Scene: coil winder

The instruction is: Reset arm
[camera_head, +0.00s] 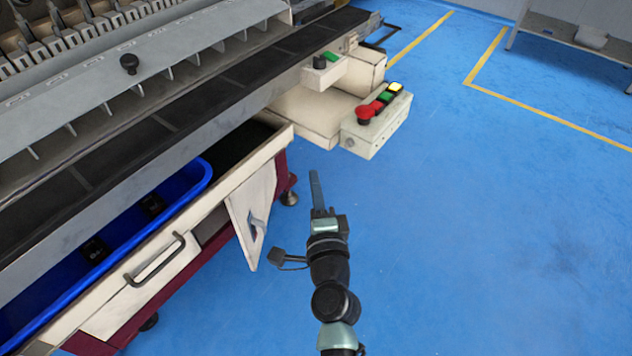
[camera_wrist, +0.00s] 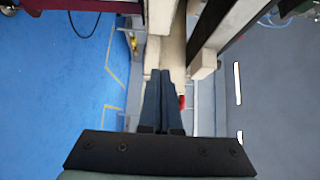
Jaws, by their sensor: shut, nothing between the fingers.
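My gripper (camera_head: 315,185) is at the end of my arm, in the middle of the head view, over the blue floor. Its long fingers point up in the picture and lie together, shut and empty. In the wrist view my gripper (camera_wrist: 164,75) shows both dark fingers side by side with nothing between them. It is to the right of the machine's open door (camera_head: 254,222) and below the button box (camera_head: 376,125) in the head view, with no contact visible.
The coil winder (camera_head: 110,130) fills the left side. A blue bin (camera_head: 202,184) sits in its open drawer (camera_head: 160,262). The button box carries red, green and yellow buttons. Open blue floor (camera_head: 500,230) with yellow lines lies to the right, and a table (camera_head: 570,30) stands at the far right.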

